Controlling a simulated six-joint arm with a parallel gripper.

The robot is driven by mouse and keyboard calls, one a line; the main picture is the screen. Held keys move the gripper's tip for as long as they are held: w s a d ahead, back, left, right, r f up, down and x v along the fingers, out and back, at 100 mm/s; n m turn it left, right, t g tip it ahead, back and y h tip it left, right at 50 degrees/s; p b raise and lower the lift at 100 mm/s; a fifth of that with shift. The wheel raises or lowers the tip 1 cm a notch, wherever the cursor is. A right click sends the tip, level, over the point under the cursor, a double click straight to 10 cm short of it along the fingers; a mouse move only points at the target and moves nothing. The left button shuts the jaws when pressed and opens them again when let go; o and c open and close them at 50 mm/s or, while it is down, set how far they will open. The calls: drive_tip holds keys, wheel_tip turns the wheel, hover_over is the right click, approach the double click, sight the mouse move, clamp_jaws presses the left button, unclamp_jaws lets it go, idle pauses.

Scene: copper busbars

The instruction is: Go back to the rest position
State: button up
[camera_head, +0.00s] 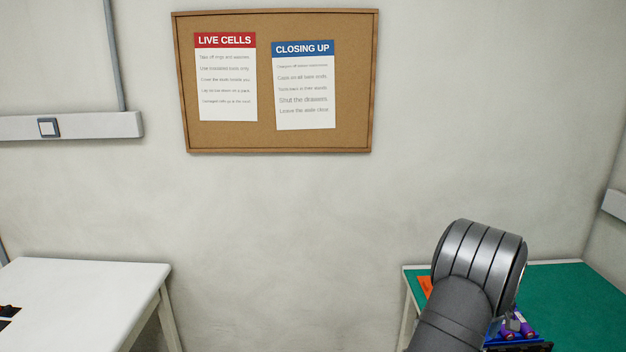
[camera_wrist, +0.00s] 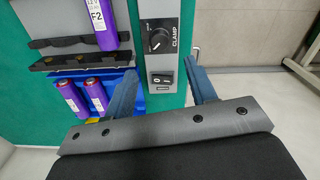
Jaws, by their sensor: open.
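My gripper (camera_wrist: 163,74) shows in the wrist view with its two blue fingers spread apart and nothing held between them. A grey panel with a black knob marked CLAMP (camera_wrist: 158,40) and a switch (camera_wrist: 162,82) shows beyond and between the fingers. In the head view my arm reaches over the green bench at the lower right, and the gripper itself is out of sight there.
Purple cells (camera_wrist: 97,95) sit in a blue tray (camera_wrist: 62,112) left of the fingers, beside a black slotted holder (camera_wrist: 85,58). The green bench (camera_head: 565,290) also bears an orange item (camera_head: 425,285). A white table (camera_head: 85,295) stands left; floor lies between.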

wheel_tip(320, 180, down, 11)
drive_tip(key=shift+r, duration=0.2)
drive_tip(key=shift+r+m, duration=0.25)
drive_tip(key=shift+m, duration=0.55)
drive_tip(key=m, duration=1)
drive_tip(key=shift+m, duration=2.2)
